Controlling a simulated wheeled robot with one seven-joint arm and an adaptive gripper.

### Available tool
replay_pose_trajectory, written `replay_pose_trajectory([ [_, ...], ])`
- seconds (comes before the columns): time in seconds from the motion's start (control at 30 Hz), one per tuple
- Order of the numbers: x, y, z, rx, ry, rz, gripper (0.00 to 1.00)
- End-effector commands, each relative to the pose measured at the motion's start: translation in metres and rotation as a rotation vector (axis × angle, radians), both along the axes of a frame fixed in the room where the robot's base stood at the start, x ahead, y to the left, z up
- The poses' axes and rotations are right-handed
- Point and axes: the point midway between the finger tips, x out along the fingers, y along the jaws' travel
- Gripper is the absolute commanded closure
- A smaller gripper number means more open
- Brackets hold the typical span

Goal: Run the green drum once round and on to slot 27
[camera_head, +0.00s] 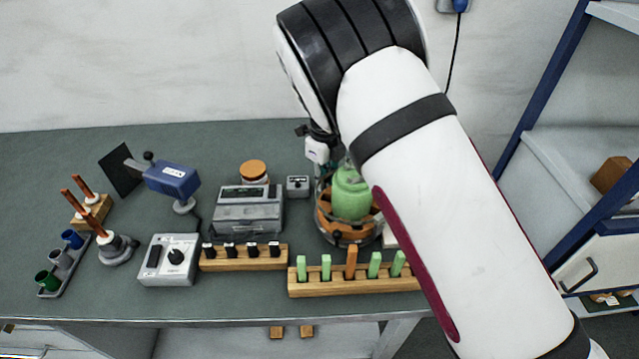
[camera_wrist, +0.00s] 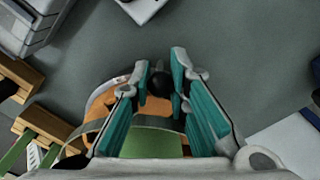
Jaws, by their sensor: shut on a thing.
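The green drum (camera_head: 350,196) stands upright in an orange-brown round base (camera_head: 338,228) at the right part of the bench, partly hidden behind my arm. In the wrist view the green drum (camera_wrist: 152,143) shows between the teal-padded fingers of my gripper (camera_wrist: 160,76). The fingers are shut on it, one on each side, though the exact contact is hard to see. A black knob (camera_wrist: 160,84) shows between the fingertips, beyond the drum. Slot numbers on the drum cannot be read.
A wooden rack with green and orange pegs (camera_head: 352,283) stands just in front of the drum. A grey machine (camera_head: 248,210), a small grey box (camera_head: 298,186) and a rack with black pieces (camera_head: 243,259) lie to the left. The bench between is partly clear.

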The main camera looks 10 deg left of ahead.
Motion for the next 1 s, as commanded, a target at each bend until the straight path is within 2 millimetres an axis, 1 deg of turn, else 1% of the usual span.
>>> replay_pose_trajectory([
  [0.1, 0.0047, -0.0023, 0.0005, 0.002, -0.002, -0.045, 1.00],
  [0.3, 0.0075, -0.0051, 0.0008, 0.002, -0.002, -0.090, 1.00],
  [0.77, 0.0082, -0.0059, 0.0010, 0.002, -0.002, -0.101, 1.00],
  [0.8, 0.0082, -0.0059, 0.0010, 0.002, -0.002, -0.101, 0.77],
  [0.87, 0.0081, -0.0059, 0.0010, 0.002, -0.002, -0.101, 0.64],
  [1.0, 0.0079, -0.0062, 0.0006, 0.001, -0.002, -0.100, 0.63],
])
